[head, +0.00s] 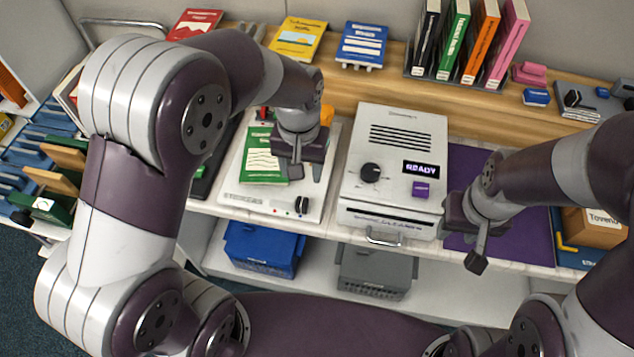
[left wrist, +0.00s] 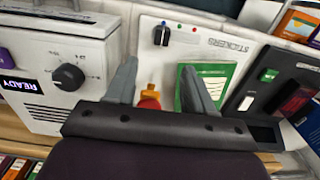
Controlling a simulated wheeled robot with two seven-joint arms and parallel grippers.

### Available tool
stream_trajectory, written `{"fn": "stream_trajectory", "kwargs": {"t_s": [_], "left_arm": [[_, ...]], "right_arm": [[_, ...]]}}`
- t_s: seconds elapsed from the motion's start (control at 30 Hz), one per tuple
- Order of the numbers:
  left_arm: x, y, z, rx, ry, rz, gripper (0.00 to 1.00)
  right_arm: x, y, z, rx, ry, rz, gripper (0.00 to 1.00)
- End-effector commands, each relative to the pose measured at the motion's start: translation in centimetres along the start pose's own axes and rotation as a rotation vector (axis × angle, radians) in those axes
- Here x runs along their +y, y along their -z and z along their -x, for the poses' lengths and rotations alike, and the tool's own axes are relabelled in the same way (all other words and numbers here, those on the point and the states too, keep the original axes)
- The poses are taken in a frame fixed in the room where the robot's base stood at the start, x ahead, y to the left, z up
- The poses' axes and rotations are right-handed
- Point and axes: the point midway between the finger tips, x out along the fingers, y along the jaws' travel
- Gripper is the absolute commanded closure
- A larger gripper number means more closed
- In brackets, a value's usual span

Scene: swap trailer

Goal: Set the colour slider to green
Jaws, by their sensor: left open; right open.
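The white sticker machine (head: 238,197) lies on the counter, left of centre, and also shows in the left wrist view (left wrist: 155,68). Its black slider knob (head: 302,205) is near the front right corner. In the left wrist view the knob (left wrist: 161,36) stands by the blue dot, at one end of a row of coloured dots (left wrist: 181,26) that includes red and green. My left gripper (head: 304,172) is open and empty above the machine, its fingers (left wrist: 158,72) pointing toward the knob but apart from it. My right gripper (head: 468,238) is open and empty over the purple mat.
A grey-white machine (head: 408,153) with a dial (head: 370,172) and READY display stands right of the sticker machine. A green sticker sheet (head: 262,155) lies on the sticker machine. An orange-red part (left wrist: 148,99) shows between my left fingers. Books (head: 455,45) stand behind; bins (head: 262,248) are below.

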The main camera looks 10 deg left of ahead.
Motion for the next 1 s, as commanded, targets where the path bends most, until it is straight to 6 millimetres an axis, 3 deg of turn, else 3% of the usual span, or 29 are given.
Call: {"fn": "stream_trajectory", "kwargs": {"t_s": [0.3,0.43,0.6,0.83,0.87,1.0], "left_arm": [[0.0,0.0,-7.8,-0.001,0.0,0.0,0.47],[0.0,0.0,-10.2,0.001,0.0,-0.001,0.47],[0.0,0.0,-11.6,0.003,-0.001,-0.001,0.47],[0.0,0.1,-11.7,0.004,-0.001,-0.001,0.47],[0.0,0.1,-11.7,0.004,-0.001,-0.001,0.5],[0.0,0.1,-11.7,0.004,-0.001,-0.001,0.96]], "right_arm": [[0.0,0.0,0.2,0.0,0.0,0.0,0.57],[0.0,0.0,0.2,0.0,0.0,0.0,0.57],[0.0,0.0,0.2,0.0,0.0,0.0,0.57],[0.0,0.0,0.2,0.0,0.0,0.0,0.57],[0.0,0.0,0.2,0.0,0.0,0.0,0.57],[0.0,0.0,0.2,0.0,0.0,0.0,0.57]]}}
